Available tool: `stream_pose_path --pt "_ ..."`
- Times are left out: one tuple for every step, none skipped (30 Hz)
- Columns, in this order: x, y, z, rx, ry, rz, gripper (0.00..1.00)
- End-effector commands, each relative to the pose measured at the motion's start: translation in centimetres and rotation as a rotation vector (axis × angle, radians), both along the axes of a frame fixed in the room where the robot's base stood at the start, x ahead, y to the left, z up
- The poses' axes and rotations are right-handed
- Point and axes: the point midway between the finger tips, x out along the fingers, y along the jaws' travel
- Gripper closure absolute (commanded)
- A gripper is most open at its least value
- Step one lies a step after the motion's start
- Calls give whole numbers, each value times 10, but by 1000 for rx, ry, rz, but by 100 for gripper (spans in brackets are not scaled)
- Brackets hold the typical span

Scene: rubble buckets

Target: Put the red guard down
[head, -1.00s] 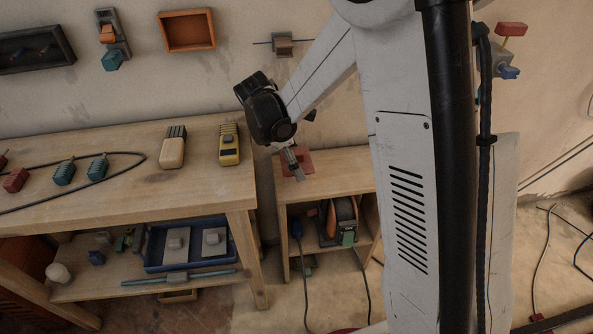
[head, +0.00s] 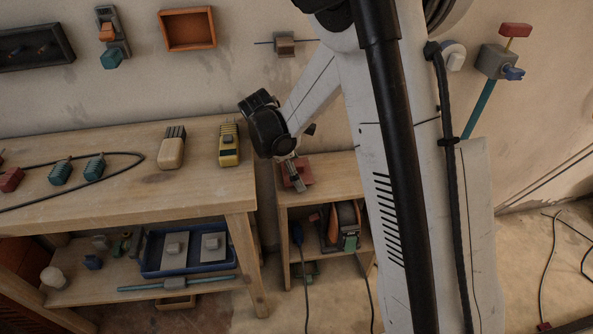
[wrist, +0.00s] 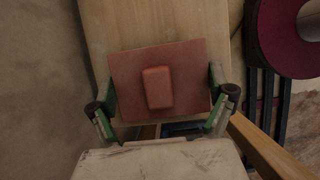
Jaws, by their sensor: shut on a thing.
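The red guard (wrist: 128,73) is a flat square plate with a raised block in its middle. My gripper (wrist: 162,95) is shut on it, one green-padded finger at each side edge. In the head view the red guard (head: 308,170) shows partly behind my gripper (head: 297,182), over the top of the small wooden stand (head: 338,174). In the wrist view the pale wooden top (wrist: 150,22) lies beneath and beyond the plate. I cannot tell whether the plate touches the wood.
The large workbench (head: 120,195) stands left of the stand, holding a yellow device (head: 229,150) and a cream device (head: 172,152). A grinder-like machine (head: 342,222) sits on the stand's lower shelf. A dark red disc (wrist: 285,35) shows at upper right in the wrist view.

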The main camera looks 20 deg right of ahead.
Motion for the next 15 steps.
stream_pose_path --pt "0 0 -3 0 0 0 45" --pt "0 0 -3 0 0 0 45" --pt "0 0 -4 0 0 0 45" --pt "0 0 -5 0 0 0 45" --pt "0 0 -6 0 0 0 45" --pt "0 0 -7 0 0 0 45" --pt "0 0 -8 0 0 0 45" --pt "0 0 -9 0 0 0 45" --pt "0 0 -10 0 0 0 45" --pt "0 0 -10 0 0 0 45" --pt "0 0 -10 0 0 0 45" --pt "0 0 -10 0 0 0 45" --pt "0 0 -10 0 0 0 45" --pt "0 0 -10 1 0 0 10" --pt "0 0 -10 1 0 0 5"
